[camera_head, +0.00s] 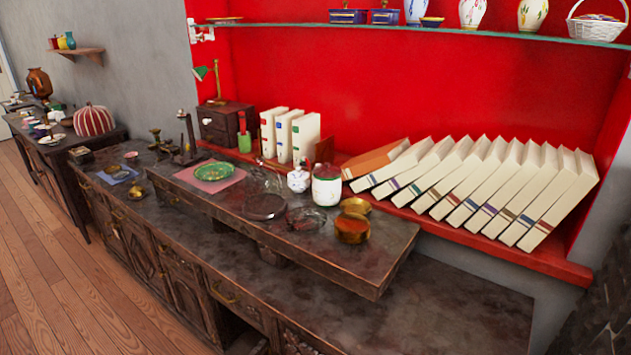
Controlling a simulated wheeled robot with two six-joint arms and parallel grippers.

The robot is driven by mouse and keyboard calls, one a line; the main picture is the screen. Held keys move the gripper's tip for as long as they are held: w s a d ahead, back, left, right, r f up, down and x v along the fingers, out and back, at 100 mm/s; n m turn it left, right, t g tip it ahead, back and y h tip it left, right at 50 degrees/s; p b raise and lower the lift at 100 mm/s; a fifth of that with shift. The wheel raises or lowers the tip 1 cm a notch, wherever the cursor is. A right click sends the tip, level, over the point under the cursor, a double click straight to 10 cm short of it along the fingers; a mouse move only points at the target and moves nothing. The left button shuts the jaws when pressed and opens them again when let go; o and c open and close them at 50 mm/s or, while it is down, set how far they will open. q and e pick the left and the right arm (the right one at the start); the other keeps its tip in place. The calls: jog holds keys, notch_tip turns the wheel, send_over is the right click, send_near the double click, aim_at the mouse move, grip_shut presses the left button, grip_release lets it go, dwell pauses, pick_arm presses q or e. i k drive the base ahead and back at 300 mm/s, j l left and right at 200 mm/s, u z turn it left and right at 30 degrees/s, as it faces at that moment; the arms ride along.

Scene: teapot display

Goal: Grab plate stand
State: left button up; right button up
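I cannot tell for certain which object is the plate stand. A dark upright stand (189,140) stands toward the back left of the dark wooden cabinet, left of the small drawer box. A green plate (215,171) lies flat on a pink cloth (205,178) on the raised shelf board (330,255); no stand shows under it. A flat dark round dish (264,207) and a clear glass dish (306,218) also lie on the board. Neither of my grippers is in view.
A white lidded jar (326,186), a small white pot (298,180) and a brass container (352,228) crowd the board's back right. Leaning white books (480,190) fill the red ledge. The board's front right and the lower cabinet top (450,310) are clear.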

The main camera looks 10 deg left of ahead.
aim_at(191, 156)
jog(key=u, duration=1)
